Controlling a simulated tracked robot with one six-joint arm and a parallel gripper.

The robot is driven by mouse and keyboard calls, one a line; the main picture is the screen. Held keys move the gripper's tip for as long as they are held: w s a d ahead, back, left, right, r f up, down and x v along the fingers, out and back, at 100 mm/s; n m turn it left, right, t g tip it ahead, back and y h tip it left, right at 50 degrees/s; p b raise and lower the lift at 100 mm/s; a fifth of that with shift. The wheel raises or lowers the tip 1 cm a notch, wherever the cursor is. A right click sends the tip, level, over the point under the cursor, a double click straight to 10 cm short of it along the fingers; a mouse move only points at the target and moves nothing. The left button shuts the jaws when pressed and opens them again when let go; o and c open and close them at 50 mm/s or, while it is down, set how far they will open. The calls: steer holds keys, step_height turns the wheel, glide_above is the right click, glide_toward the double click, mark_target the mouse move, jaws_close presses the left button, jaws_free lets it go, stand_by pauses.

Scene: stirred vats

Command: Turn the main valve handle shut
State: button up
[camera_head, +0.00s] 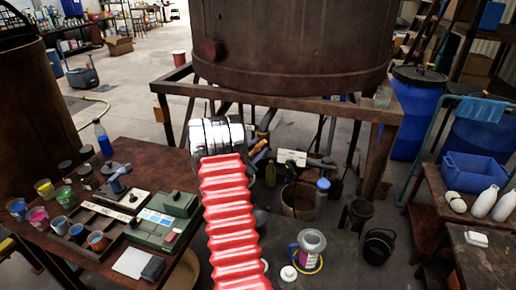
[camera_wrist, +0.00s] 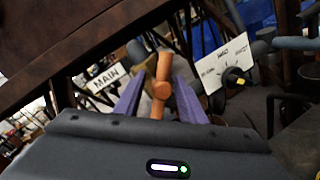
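In the wrist view the valve handle (camera_wrist: 162,90) is an orange-brown lever with a round hub, standing nearly upright and tilted slightly. A white sign reading MAIN (camera_wrist: 106,76) is just left of it. My gripper (camera_wrist: 161,80) has its two purple fingers spread on either side of the handle. The handle is between them, with what looks like a narrow gap on each side; contact cannot be made out.
A second white sign (camera_wrist: 224,62) with a dark round part and a yellow mark is to the right. The vat's brown stand (camera_head: 290,102) frames the space above the pipes. A table (camera_head: 130,155) with cups and boxes is left; buckets (camera_head: 379,245) stand on the floor right.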

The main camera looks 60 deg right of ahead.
steer(key=shift+c, duration=0.2)
jaws_close()
steer(key=shift+d, duration=0.2)
steer(key=shift+a, duration=0.2)
steer(key=shift+m, duration=0.4)
steer(key=m+y, duration=0.1)
steer(key=m, duration=0.2)
steer(key=shift+s+m, duration=0.15)
steer(key=shift+m, duration=0.25)
steer(key=m, duration=0.1)
steer(key=m+t, duration=0.1)
steer(key=m, duration=0.1)
steer(key=m+y, duration=0.1)
steer(key=shift+s+f+t, duration=0.1)
steer(key=shift+f+t, duration=0.15)
steer(key=shift+t, duration=0.05)
steer(key=shift+m, duration=0.3)
steer(key=shift+f, duration=0.1)
